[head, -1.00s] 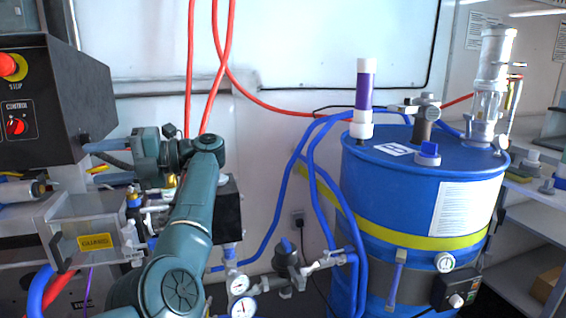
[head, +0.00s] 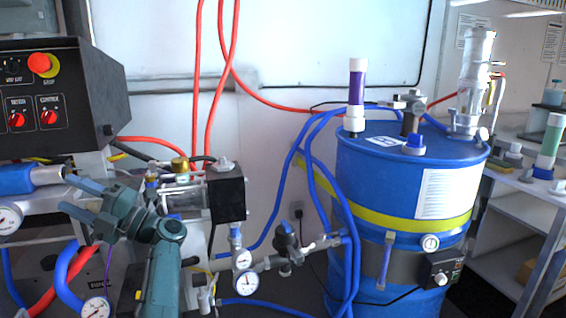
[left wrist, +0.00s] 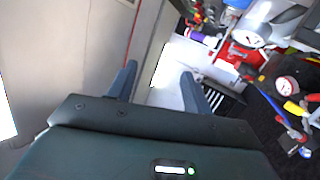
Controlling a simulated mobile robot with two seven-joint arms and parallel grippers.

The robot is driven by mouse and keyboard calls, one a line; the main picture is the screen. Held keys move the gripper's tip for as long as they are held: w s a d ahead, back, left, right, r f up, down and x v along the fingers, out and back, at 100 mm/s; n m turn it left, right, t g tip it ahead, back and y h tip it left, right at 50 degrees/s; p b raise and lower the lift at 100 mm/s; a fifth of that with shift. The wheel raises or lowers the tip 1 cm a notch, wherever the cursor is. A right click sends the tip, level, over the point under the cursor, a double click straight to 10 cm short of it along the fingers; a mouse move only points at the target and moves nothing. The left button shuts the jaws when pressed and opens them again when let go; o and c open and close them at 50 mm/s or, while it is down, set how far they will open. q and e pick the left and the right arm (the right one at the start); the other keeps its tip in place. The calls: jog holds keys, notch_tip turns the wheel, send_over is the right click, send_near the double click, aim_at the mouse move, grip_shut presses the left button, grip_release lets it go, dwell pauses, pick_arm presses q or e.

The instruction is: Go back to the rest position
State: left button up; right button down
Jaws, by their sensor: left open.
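My left gripper (head: 68,194) is at the lower left of the head view, its two grey-blue fingers apart and pointing left. No object shows between them. It appears in front of the pump bench, below the black control panel (head: 60,95). In the left wrist view the two fingers of the left gripper (left wrist: 158,70) stand apart, with a pale surface and dark floor beyond. The forearm rises from the bottom edge of the head view. My right gripper is in neither view.
A blue drum (head: 385,195) with a yellow band stands at the right. Gauges and pipe fittings (head: 285,240) sit between the bench and the drum. Red hoses (head: 222,60) hang at the back wall. A grey shelf (head: 518,205) is at the far right.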

pick_arm(q)
jog(key=s+d+f+m+t+h, duration=0.5)
jog(key=d+f+m+t+h, duration=0.25)
jog(key=m+t+h, duration=0.7)
jog(key=s+d+f+m+t+h, duration=0.4)
jog(key=d+f+m+t+h, duration=0.45)
jog(key=m, duration=1.05)
jog(key=s+d+f+m+g+h, duration=0.3)
jog(key=s+d+f, duration=0.15)
jog(key=s, duration=0.35)
jog(key=s+d+f+m+g+h, duration=0.25)
jog(key=s+d+f, duration=0.2)
jog(key=s, duration=0.45)
jog(key=shift+s+r+m+g+y+p, duration=0.15)
jog(key=shift+r+g+p, duration=0.6)
jog(key=shift+p, duration=2.4)
jog(key=shift+w+r+m+g+y+p, duration=0.1)
jog(key=shift+r+m+g+y+p, duration=0.45)
jog(key=shift+p, duration=2.55)
jog(key=shift+s+r+n+g+h+p, duration=0.1)
jog(key=shift+r+g+p, duration=0.85)
jog(key=shift+p, duration=2.2)
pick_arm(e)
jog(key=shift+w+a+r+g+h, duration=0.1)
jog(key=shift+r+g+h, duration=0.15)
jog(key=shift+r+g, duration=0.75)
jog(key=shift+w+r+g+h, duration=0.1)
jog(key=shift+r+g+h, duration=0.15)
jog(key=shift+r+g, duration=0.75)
